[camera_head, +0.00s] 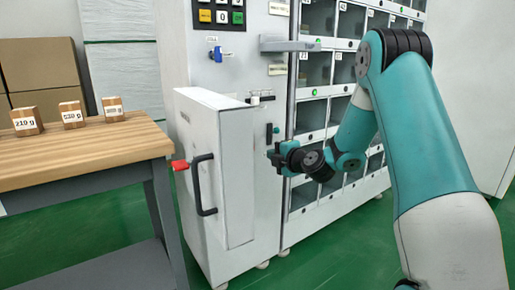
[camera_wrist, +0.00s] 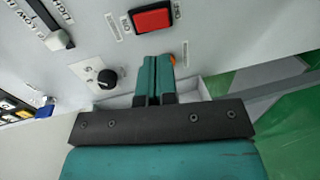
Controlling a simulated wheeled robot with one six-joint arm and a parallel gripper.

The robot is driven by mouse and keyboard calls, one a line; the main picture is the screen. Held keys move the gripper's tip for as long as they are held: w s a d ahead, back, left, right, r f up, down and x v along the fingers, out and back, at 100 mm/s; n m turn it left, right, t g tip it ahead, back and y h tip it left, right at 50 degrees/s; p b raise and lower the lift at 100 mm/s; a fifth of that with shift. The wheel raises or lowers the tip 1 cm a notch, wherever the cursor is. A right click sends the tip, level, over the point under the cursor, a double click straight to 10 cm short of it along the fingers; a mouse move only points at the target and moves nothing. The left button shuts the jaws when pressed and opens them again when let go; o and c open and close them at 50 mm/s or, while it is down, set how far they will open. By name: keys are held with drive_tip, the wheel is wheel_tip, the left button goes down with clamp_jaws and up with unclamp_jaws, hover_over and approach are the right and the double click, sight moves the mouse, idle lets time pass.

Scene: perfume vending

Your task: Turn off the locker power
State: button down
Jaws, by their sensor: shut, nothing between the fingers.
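My gripper (camera_head: 274,154) is shut and empty in front of the white cabinet's control panel, with its fingers pointing at it. In the wrist view, the closed teal fingertips (camera_wrist: 157,60) are just below a red rocker switch (camera_wrist: 153,18) in a black frame, with small ON and OFF labels beside it. A gap shows between fingertips and switch in the picture; contact with the panel cannot be told. A black knob (camera_wrist: 107,79) is left of the fingers, and a lever (camera_wrist: 60,38) with lettering is at upper left. An orange part (camera_wrist: 172,60) is partly hidden behind the fingertips.
The cabinet's door (camera_head: 216,165) stands out at left of my gripper, with a black handle (camera_head: 204,186) and a red part (camera_head: 180,165). Lockers (camera_head: 312,116) stand at right. A wooden table (camera_head: 90,150) with several labelled boxes is at left. Green floor is clear in front.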

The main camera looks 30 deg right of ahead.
approach(256, 151)
drive_tip(key=w+a, duration=0.2)
drive_tip(key=w, duration=0.1)
drive_tip(key=w+a+r, duration=0.1)
drive_tip(key=w, duration=0.1)
drive_tip(key=shift+w+r, duration=0.1)
drive_tip(key=shift+w, duration=0.15)
drive_tip(key=f+b, duration=0.1)
drive_tip(key=b, duration=0.2)
drive_tip(key=shift+w+t+b, duration=0.2)
drive_tip(key=shift+t+b, duration=0.15)
drive_tip(key=shift+t, duration=0.05)
drive_tip(key=shift+r+p, duration=0.45)
drive_tip(key=shift+p, duration=0.2)
drive_tip(key=shift+s+d+f+b, duration=0.1)
drive_tip(key=shift+s+f+b, duration=0.1)
drive_tip(key=shift+b, duration=0.15)
drive_tip(key=s+f+b, duration=0.2)
drive_tip(key=s+b, duration=0.2)
drive_tip(key=s, duration=0.9)
drive_tip(key=shift+s+d+b, duration=0.2)
drive_tip(key=shift+s+b, duration=0.05)
drive_tip(key=shift+b, duration=0.05)
